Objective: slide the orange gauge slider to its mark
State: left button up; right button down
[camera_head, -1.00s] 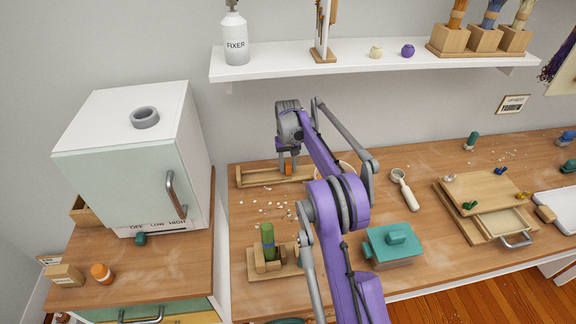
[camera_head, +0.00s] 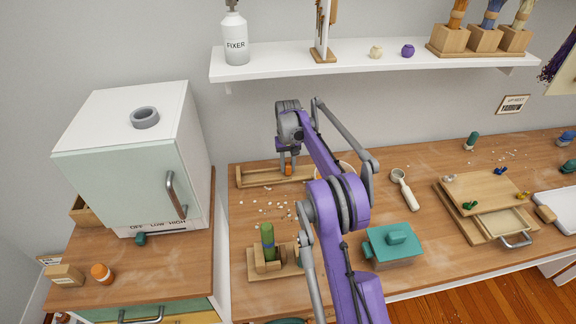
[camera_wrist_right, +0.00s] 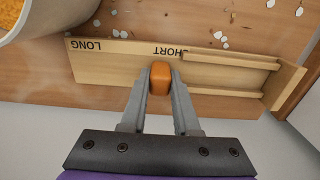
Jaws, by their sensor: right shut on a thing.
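The orange gauge slider (camera_wrist_right: 160,78) sits on the wooden gauge (camera_wrist_right: 105,66), whose strip carries the words LONG and SHORT. My right gripper (camera_wrist_right: 161,82) is shut on the slider, with one finger on each side. In the head view the slider (camera_head: 288,169) shows between my right fingers (camera_head: 288,166), near the right part of the gauge (camera_head: 258,177) at the back of the bench. Any mark on the gauge other than the words is hard to make out. My left gripper is not in view.
A round pale container (camera_wrist_right: 30,14) stands close to the LONG end. White crumbs (camera_head: 268,208) lie in front of the gauge. A wooden stand with a green cylinder (camera_head: 267,240), a teal-lidded box (camera_head: 392,243) and a scoop (camera_head: 403,190) are nearby.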

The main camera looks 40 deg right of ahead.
dwell(0.5)
jog(key=s+d, duration=0.1)
jog(key=d, duration=0.2)
jog(key=s+d, duration=0.2)
jog(key=d, duration=0.1)
jog(key=s+d, duration=0.2)
jog(key=d, duration=0.1)
jog(key=shift+s+d, duration=0.1)
jog(key=shift+d, duration=0.15)
jog(key=c, duration=0.6)
grip_release()
jog(key=shift+d, duration=0.1)
jog(key=shift+c, duration=0.2)
jog(key=shift+r, duration=0.1)
notch_tip(320, 180, up, 7)
jog(key=shift+r, duration=0.15)
jog(key=shift+r, duration=0.1)
